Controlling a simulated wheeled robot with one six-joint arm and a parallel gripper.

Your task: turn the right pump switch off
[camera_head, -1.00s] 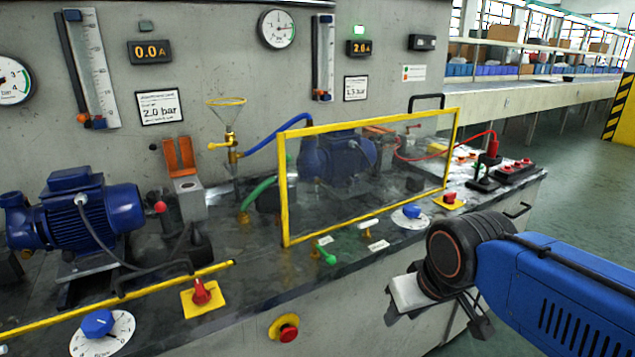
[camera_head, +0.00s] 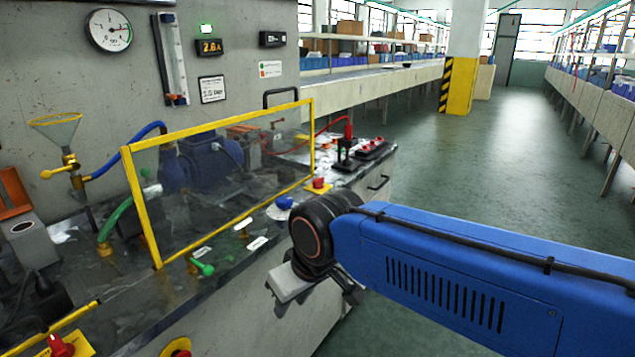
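The right pump switch (camera_head: 318,186) is a red knob on a yellow plate, on the bench top just beyond the right end of the yellow-framed clear guard. It is small here, and its exact knob angle cannot be told. The right pump (camera_head: 207,160) is blue and stands behind the guard.
The yellow-framed guard (camera_head: 155,212) stands upright on the bench. A blue dial knob (camera_head: 284,203) and a green-handled valve (camera_head: 203,268) are near the front edge. Another red switch (camera_head: 60,346) is at the lower left. Open green floor (camera_head: 480,150) lies to the right.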

